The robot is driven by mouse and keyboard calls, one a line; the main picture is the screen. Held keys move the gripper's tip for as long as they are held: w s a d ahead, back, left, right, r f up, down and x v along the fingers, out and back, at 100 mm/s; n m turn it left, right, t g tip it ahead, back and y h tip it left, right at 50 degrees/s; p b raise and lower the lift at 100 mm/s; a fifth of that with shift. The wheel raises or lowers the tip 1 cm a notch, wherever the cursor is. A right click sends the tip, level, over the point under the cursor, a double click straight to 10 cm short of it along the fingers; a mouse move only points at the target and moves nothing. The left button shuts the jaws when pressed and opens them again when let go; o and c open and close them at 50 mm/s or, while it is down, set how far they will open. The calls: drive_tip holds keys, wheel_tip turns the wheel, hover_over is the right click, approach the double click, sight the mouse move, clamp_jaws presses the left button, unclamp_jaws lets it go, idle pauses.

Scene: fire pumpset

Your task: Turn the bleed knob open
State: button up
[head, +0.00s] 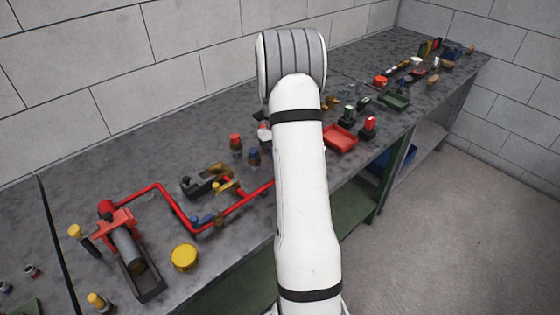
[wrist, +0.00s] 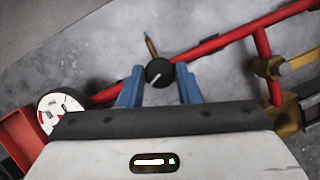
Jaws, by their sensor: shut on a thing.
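The bleed knob (wrist: 159,72) is a round black knob with a white pointer line, in the middle of the wrist view. The line slants down to the left. My gripper (wrist: 160,80) has its two blue fingers on either side of the knob and is shut on it. A thin brass piece (wrist: 151,46) sticks out beyond the knob. A red pipe (wrist: 207,47) runs behind it. In the head view my white arm hides the knob and my gripper.
A white round gauge (wrist: 60,108) stands left of my gripper, and brass fittings (wrist: 285,66) are at the right. In the head view, a red pump (head: 117,222), a yellow round cap (head: 185,257) and a red tray (head: 340,138) sit on the grey bench.

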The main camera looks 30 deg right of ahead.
drive_tip(key=shift+n+h, duration=0.3)
drive_tip(key=shift+n, duration=0.4)
drive_tip(key=o, duration=1)
drive_tip(key=shift+c, duration=0.2)
drive_tip(key=shift+w+r, duration=0.1)
drive_tip(key=v, duration=0.7)
drive_tip(key=shift+r+b, duration=0.3)
drive_tip(key=shift+b, duration=0.15)
drive_tip(key=shift+w, duration=0.15)
